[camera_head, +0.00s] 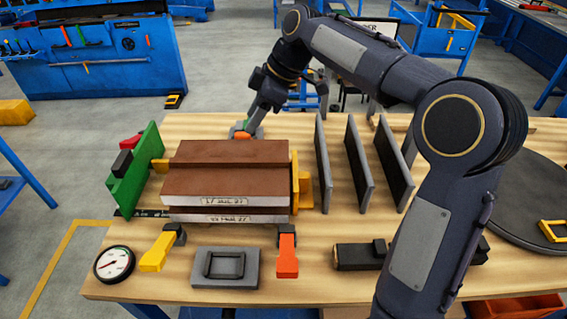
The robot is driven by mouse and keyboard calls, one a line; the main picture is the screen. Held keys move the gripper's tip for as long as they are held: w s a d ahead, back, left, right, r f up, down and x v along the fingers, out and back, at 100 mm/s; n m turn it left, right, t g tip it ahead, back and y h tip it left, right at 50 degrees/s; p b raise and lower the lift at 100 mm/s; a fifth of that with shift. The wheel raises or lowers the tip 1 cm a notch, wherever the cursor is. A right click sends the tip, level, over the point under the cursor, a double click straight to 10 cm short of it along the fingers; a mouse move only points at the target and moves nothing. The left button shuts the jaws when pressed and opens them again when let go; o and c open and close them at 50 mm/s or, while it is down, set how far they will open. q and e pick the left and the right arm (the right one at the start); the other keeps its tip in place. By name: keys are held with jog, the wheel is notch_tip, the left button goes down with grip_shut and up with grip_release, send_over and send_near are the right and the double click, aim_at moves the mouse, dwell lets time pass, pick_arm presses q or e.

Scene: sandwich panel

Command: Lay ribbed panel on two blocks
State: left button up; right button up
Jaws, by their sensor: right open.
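A brown panel with a raised, stepped top (228,185) lies flat in the middle of the wooden table, with a pale label on its front edge. A second brown layer with its own label (228,218) shows below it, with a dark gap between. Any blocks under or between the layers are hidden, so I cannot tell what bears the upper panel. My right gripper (249,125) is open behind the panel's far edge, close to a grey and orange clamp (243,134). I cannot tell whether it touches the clamp. My left gripper is out of view.
Three grey plates (358,165) stand upright right of the panel. A green plate (134,180) stands at its left. A yellow clamp (158,251), an orange clamp (288,256), a grey tray (226,268) and a dial gauge (114,264) lie in front. My right arm crosses the right side.

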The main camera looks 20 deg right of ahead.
jog(key=s+d+f+m+t, duration=0.1)
jog(key=s+d+f+m, duration=0.15)
jog(key=s, duration=0.45)
jog(key=s+d+f+m+t+h, duration=0.1)
jog(key=s+m, duration=0.3)
jog(key=s, duration=0.3)
jog(key=s+d+f+m, duration=0.1)
jog(key=s+d+m, duration=0.1)
jog(key=s+m, duration=0.35)
jog(key=s+a+f+m+t, duration=0.1)
jog(key=s+f+m, duration=0.2)
jog(key=s+f, duration=0.4)
jog(key=s, duration=0.2)
jog(key=shift+s+a+f+h, duration=0.15)
jog(key=shift+s+a+h, duration=0.15)
jog(key=shift+s+h, duration=0.1)
